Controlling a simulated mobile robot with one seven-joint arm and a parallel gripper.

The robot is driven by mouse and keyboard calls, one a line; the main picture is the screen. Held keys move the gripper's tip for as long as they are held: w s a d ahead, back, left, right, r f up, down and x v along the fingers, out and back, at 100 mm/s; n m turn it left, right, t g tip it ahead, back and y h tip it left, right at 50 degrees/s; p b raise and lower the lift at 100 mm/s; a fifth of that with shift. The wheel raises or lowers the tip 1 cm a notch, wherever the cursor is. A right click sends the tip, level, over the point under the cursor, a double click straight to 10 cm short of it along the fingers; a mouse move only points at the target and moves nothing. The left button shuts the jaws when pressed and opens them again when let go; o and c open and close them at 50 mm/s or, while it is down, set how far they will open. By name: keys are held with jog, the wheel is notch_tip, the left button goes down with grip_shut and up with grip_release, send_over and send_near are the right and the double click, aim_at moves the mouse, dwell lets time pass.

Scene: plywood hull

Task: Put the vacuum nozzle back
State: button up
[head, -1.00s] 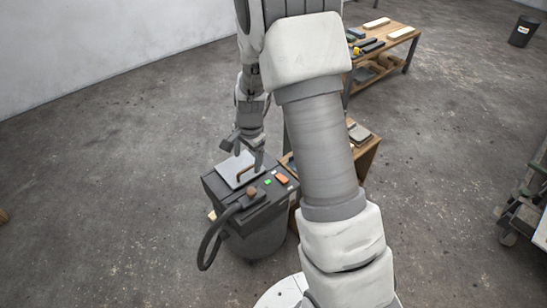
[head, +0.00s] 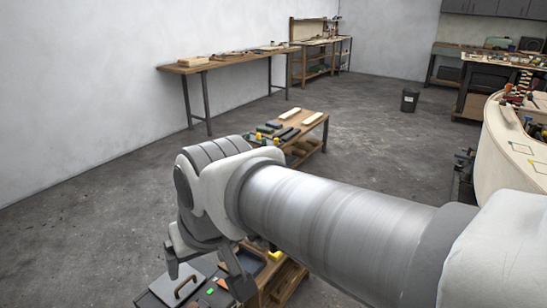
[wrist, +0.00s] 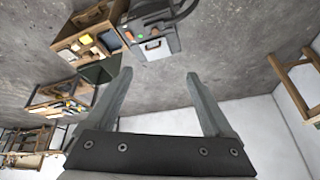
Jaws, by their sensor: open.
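The vacuum (head: 150,300) is a dark box with a light grey lid plate and a handle, cut off at the bottom of the head view. In the wrist view the vacuum (wrist: 141,22) is near the top, with its dark hose (wrist: 187,7) beside it. I cannot make out the vacuum nozzle for sure in either view. My gripper (head: 204,268) is open and empty, fingers pointing down, and overlaps the vacuum's lid in the head view. In the wrist view my gripper (wrist: 158,74) has its fingers wide apart, with bare floor between them and the vacuum beyond.
A wooden cart (head: 291,283) stands right beside the vacuum. A low bench (head: 310,128) with several tools and blocks is behind it. A long wall table (head: 228,63), a bin (head: 410,100) and the pale hull (head: 500,150) are farther off. The floor at left is clear.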

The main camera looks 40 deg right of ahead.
jog(key=s, duration=0.1)
jog(key=s+n, duration=0.1)
jog(key=s, duration=0.1)
jog(key=shift+s+d+r, duration=0.15)
jog(key=shift+s+r, duration=0.05)
jog(key=shift+s, duration=0.05)
notch_tip(320, 180, up, 15)
jog(key=p, duration=1.5)
dwell(0.5)
